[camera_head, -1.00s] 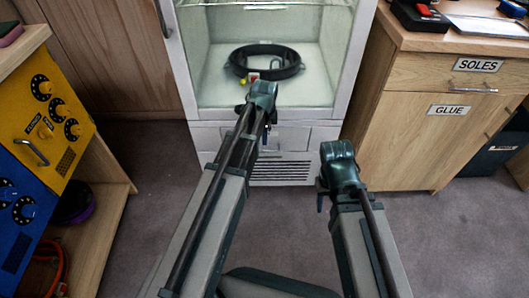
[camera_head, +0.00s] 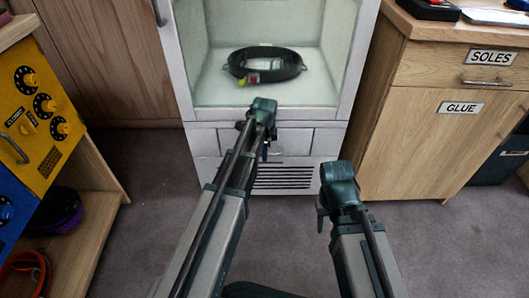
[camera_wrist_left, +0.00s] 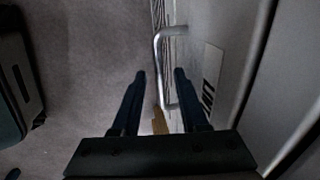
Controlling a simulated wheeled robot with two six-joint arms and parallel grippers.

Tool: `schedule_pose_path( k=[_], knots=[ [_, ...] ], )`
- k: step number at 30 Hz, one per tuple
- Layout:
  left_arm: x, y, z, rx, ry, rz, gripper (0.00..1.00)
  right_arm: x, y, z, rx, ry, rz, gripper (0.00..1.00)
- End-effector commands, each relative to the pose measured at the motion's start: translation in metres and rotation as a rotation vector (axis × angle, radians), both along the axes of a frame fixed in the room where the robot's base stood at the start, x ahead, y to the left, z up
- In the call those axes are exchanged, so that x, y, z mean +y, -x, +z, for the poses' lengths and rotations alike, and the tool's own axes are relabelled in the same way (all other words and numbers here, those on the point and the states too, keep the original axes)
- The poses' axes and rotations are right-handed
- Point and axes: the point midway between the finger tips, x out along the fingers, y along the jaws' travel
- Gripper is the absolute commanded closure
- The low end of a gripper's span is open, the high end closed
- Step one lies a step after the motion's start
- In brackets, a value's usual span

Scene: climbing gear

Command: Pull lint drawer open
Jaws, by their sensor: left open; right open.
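The lint drawer (camera_head: 293,141) is a pale grey front low on the white cabinet, above a slotted vent. In the left wrist view its pale bar handle (camera_wrist_left: 158,62) stands out from the drawer face, beside a partly readable label (camera_wrist_left: 211,77). My left gripper (camera_wrist_left: 160,75) is open, with its two dark fingers on either side of the handle in that view. I cannot tell whether they touch it. In the head view my left gripper (camera_head: 265,150) hides part of the drawer front. My right gripper (camera_head: 321,212) hangs open to the right, away from the drawer.
Above the drawer, a dark coil (camera_head: 265,65) lies in the lit cabinet compartment. A wooden cabinet with SOLES and GLUE labels (camera_head: 461,108) stands right. A yellow panel with knobs (camera_head: 42,110) stands on a wooden shelf unit at left. The grey floor (camera_head: 140,190) between is clear.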

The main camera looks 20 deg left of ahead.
Motion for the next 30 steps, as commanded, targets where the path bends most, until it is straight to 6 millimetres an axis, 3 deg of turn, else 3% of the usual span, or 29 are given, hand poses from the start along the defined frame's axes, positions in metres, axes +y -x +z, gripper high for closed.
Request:
schedule_pose_path(
  k=[1, 6, 8, 30],
  knots=[
    [0.0, 0.0, 0.0002, 0.0, 0.0, 0.0, 0.62, 0.0, 0.0, 0.0002, 0.0, 0.0, 0.0, 0.5],
    [0.0, 0.0001, 0.0002, 0.0, 0.0, 0.0, 0.93, 0.0, 0.0, 0.0001, 0.0, 0.0, 0.0, 0.5],
    [0.0, 0.0001, 0.0001, 0.0, 0.0, 0.0, 1.0, 0.0, 0.0, 0.0001, 0.0, 0.0, 0.0, 0.5],
    [-0.0001, 0.0, 0.0001, 0.0, 0.0, 0.0, 1.0, 0.0, 0.0, 0.0001, 0.0, 0.0, 0.0, 0.5]
  ],
)
